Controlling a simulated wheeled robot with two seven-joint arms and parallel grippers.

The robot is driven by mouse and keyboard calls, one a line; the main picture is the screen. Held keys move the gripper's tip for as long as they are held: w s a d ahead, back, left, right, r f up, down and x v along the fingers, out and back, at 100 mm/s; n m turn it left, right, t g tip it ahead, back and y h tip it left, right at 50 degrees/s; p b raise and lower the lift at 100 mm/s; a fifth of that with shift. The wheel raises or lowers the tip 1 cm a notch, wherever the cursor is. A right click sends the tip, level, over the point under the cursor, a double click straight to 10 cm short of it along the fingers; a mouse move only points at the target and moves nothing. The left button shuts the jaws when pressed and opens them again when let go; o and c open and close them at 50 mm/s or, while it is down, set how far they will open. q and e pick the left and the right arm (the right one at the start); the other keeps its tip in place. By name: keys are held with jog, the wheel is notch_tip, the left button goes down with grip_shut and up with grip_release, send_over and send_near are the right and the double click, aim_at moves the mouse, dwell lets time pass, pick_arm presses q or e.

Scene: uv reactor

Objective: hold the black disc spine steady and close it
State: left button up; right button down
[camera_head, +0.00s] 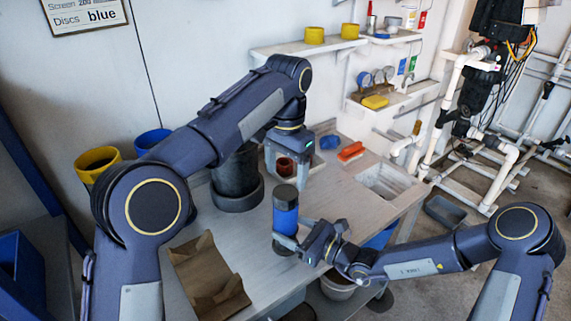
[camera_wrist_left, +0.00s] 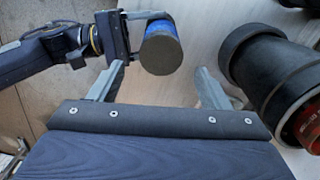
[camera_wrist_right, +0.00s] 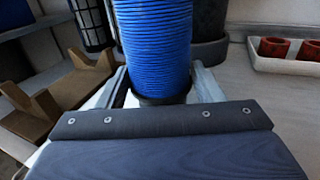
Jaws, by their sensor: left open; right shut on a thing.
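The black disc spine (camera_head: 285,194) stands upright as a cylinder, with dark ends and a blue ribbed stack of discs (camera_wrist_right: 155,40) around its middle. My right gripper (camera_head: 287,240) is shut on its lower part; a black base ring (camera_wrist_right: 165,99) shows between the fingers in the right wrist view. In the left wrist view, the spine's dark flat top (camera_wrist_left: 158,55) is seen from above, beyond my left fingers. Whether the spine's top is fastened cannot be told.
A large black cylinder (camera_head: 237,172) stands on the worktable behind the spine and close to my left gripper. A brown angled stand (camera_head: 208,277) lies at front left. Red rings (camera_wrist_right: 305,50) sit in a white tray. An orange-red tool (camera_head: 351,151) lies at the back.

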aim_at(285, 192)
pick_arm(q)
jog(key=n, duration=0.3)
jog(key=r+n, duration=0.1)
jog(key=n, duration=0.2)
jog(key=shift+n, duration=0.4)
jog(key=shift+f, duration=3.95)
